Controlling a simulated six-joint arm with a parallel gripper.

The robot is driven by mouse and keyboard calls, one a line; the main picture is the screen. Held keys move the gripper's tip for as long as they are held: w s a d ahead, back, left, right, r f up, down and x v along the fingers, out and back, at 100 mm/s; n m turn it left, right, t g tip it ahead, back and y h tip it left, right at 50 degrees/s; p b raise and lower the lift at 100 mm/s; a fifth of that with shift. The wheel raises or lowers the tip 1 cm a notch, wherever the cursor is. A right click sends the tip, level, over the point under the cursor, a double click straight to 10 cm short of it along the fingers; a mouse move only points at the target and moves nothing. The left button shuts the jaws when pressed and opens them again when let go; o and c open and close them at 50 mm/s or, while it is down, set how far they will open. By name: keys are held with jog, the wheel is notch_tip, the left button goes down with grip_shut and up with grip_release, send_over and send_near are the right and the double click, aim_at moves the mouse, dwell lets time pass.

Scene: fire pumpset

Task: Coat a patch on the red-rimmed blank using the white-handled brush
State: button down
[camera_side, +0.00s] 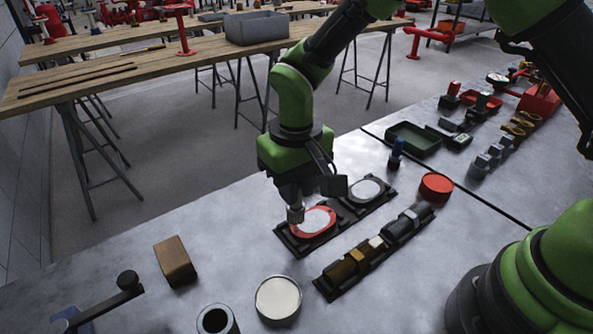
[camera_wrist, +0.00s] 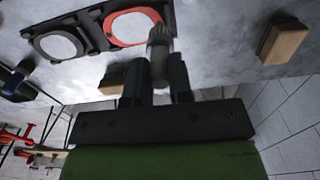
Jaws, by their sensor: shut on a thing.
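The red-rimmed blank (camera_side: 317,222) has a pale oval face and lies in the left place of a dark two-place holder (camera_side: 312,243). It also shows in the wrist view (camera_wrist: 134,28). My gripper (camera_side: 296,203), also in the wrist view (camera_wrist: 157,80), is shut on a brush (camera_wrist: 159,50), of which a grey, rounded end sticks out. In the side view the brush (camera_side: 296,214) points down at the left edge of the red-rimmed blank. I cannot tell whether it touches. The jaws hide its handle, so its colour is unclear.
A grey-rimmed blank (camera_side: 366,189) lies in the holder's right place. A dark rack (camera_side: 331,290) with brown, tan and grey items stands in front. A wooden block (camera_side: 174,260), a round pale-topped tin (camera_side: 278,299) and a red round lid (camera_side: 436,185) stand nearby.

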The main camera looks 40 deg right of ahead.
notch_tip(320, 180, down, 2)
jog(key=shift+f, duration=0.25)
jog(key=shift+d+f, duration=0.65)
jog(key=shift+d, duration=3.25)
jog(key=shift+a, duration=3.9)
jog(key=shift+w, duration=0.35)
jog(key=shift+d, duration=4.25)
jog(key=shift+s+a, duration=0.1)
jog(key=shift+a, duration=4.1)
jog(key=shift+r, duration=4.15)
